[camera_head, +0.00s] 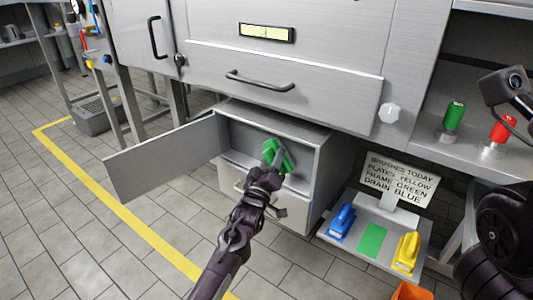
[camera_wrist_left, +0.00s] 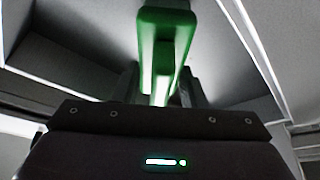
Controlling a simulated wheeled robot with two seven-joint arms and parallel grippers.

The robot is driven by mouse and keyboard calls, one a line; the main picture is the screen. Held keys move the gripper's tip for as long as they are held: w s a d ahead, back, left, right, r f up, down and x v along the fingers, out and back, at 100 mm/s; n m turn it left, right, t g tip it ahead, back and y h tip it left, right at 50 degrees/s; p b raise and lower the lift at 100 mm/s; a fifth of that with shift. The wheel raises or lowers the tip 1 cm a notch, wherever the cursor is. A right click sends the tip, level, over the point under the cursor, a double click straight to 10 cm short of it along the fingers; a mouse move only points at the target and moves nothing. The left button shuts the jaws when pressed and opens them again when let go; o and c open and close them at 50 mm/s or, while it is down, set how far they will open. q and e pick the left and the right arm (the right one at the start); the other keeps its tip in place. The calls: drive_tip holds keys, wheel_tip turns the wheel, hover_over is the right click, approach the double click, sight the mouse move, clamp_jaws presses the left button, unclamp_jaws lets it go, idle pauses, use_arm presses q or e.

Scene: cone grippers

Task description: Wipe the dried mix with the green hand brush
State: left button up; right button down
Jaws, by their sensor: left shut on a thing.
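The green hand brush (camera_head: 281,155) is in my left gripper (camera_head: 270,168), which reaches into the mouth of an open grey compartment (camera_head: 310,150) under the drawer. In the left wrist view the brush's green handle (camera_wrist_left: 166,22) rises from between the fingers, with the compartment's walls around it. I cannot make out any dried mix; the brush and arm cover part of the interior. I cannot tell whether the brush touches a surface. My right arm shows at the right edge, without its fingertips.
The compartment's door (camera_head: 160,158) stands open to the left. A tray (camera_head: 335,240) at lower right holds a blue brush (camera_head: 342,222), a yellow brush (camera_head: 407,252) and an empty green patch (camera_head: 372,241). Behind stands a sign (camera_head: 398,183) about brush colours. An orange container (camera_head: 411,291) is below.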

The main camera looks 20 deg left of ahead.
sight(264, 146)
use_arm(q)
drive_tip(key=shift+w+d+r, duration=0.1)
drive_tip(key=shift+w+a, duration=0.25)
drive_tip(key=shift+a, duration=0.35)
drive_tip(key=shift+w+a, duration=0.3)
drive_tip(key=shift+a, duration=0.3)
drive_tip(key=shift+w+a, duration=0.25)
drive_tip(key=shift+a, duration=0.35)
drive_tip(key=shift+c, duration=0.3)
drive_tip(key=shift+r+p, duration=0.8)
drive_tip(key=shift+p, duration=0.15)
drive_tip(key=shift+s+d+p, duration=0.25)
drive_tip(key=shift+d+p, duration=0.1)
drive_tip(key=shift+d, duration=0.25)
drive_tip(key=shift+s+d+p, duration=0.25)
drive_tip(key=shift+d+p, duration=0.1)
drive_tip(key=shift+d, duration=0.3)
drive_tip(key=shift+s+d+p, duration=0.25)
drive_tip(key=shift+d+p, duration=0.1)
drive_tip(key=shift+d, duration=0.25)
drive_tip(key=shift+w+a+b, duration=0.1)
drive_tip(key=shift+w+a, duration=0.2)
drive_tip(key=shift+a, duration=0.35)
drive_tip(key=shift+w+a+b, duration=0.1)
drive_tip(key=shift+w+a, duration=0.15)
drive_tip(key=shift+a, duration=0.35)
drive_tip(key=shift+w+a+b, duration=0.1)
drive_tip(key=shift+w+a, duration=0.2)
drive_tip(key=shift+a, duration=0.35)
